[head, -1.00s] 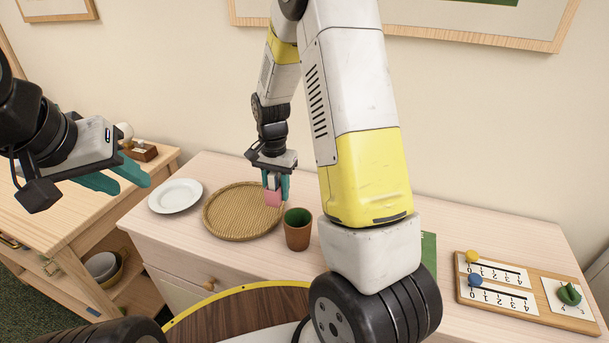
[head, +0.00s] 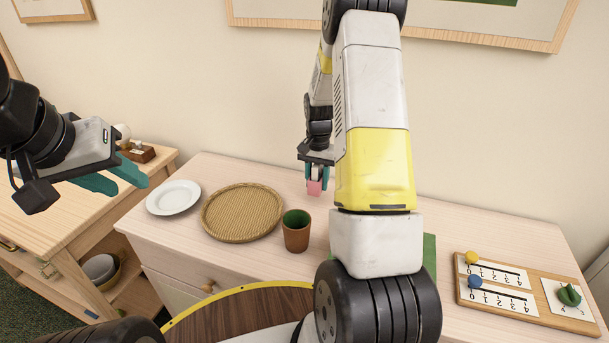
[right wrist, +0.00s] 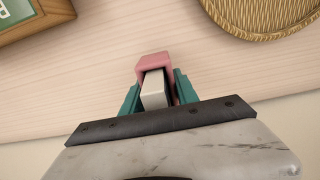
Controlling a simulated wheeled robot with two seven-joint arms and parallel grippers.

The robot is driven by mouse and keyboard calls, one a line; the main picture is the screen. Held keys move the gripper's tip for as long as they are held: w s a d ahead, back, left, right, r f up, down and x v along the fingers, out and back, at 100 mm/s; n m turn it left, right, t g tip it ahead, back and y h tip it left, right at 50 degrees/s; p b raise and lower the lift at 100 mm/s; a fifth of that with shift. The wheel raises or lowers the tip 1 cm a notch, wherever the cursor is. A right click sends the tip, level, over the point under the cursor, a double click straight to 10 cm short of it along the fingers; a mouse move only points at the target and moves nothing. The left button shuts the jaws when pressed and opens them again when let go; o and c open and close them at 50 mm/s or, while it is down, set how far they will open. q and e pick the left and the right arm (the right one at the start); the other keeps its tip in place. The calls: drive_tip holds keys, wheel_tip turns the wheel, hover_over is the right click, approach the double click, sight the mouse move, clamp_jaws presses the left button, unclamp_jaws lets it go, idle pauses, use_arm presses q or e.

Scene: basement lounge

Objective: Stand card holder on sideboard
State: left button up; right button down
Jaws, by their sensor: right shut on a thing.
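A small pink card holder (head: 314,187) is held in my right gripper (head: 315,178), over the back part of the pale wooden sideboard (head: 230,168). The right wrist view shows the pink holder (right wrist: 154,60) between the teal fingers of the right gripper (right wrist: 158,92), with a white block-like piece inside it. I cannot tell whether its underside touches the sideboard top. My left gripper (head: 116,178) is open and empty, off to the left over the neighbouring wooden table.
On the sideboard are a round woven tray (head: 242,212), a white plate (head: 173,197), a terracotta cup (head: 296,231) and a wooden scoring board (head: 530,292). A green item (head: 429,252) is partly hidden by my right arm. The back strip beyond the tray is clear.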

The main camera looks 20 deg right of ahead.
drive_tip(key=shift+w+d, duration=0.1)
drive_tip(key=shift+d, duration=0.4)
drive_tip(key=shift+d+f, duration=0.2)
drive_tip(key=shift+f, duration=1.65)
drive_tip(key=c, duration=0.9)
unclamp_jaws()
drive_tip(key=shift+f, duration=0.1)
drive_tip(key=shift+w, duration=0.1)
